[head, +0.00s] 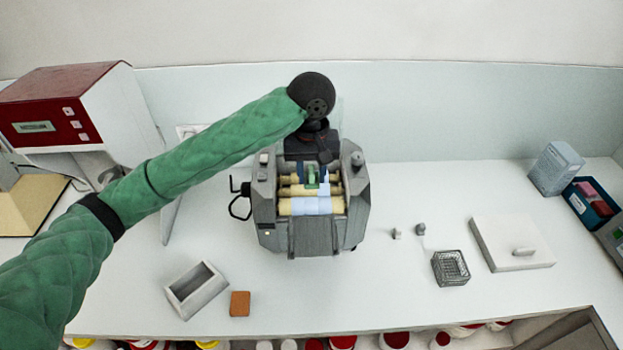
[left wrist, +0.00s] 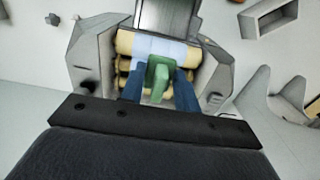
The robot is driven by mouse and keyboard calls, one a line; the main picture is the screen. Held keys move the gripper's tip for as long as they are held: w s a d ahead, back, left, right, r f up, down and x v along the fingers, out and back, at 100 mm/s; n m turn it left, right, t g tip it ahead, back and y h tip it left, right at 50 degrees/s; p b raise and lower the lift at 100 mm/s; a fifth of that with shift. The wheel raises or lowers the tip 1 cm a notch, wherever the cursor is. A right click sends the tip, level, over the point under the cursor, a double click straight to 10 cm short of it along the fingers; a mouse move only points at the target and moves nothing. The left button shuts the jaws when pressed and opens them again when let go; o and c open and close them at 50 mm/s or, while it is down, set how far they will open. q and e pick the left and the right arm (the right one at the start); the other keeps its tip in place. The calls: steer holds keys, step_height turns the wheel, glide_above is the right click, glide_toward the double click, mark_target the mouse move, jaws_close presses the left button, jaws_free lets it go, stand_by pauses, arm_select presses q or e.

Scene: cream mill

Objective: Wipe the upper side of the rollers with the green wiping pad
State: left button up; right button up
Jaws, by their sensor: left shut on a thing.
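The grey mill (head: 355,215) stands on the bench and holds several cream rollers (head: 335,206) between its side housings. A pale blue-white band crosses the middle of the rollers. My left gripper (head: 311,181) is over the rear rollers and is shut on the green wiping pad (head: 311,174). In the left wrist view the pad (left wrist: 158,78) sits between the two blue fingers, over the rollers (left wrist: 128,43). Whether the pad touches the rollers I cannot tell. My right gripper is in neither view.
A grey open box (head: 196,290) and an orange-brown block (head: 240,304) lie front left. A wire basket (head: 451,268), small grey weights (head: 420,229) and a pale slab (head: 510,244) are at right. A red and white machine (head: 70,112) stands at left. The bench front is mostly clear.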

arm_select(q)
steer(key=shift+r, duration=0.75)
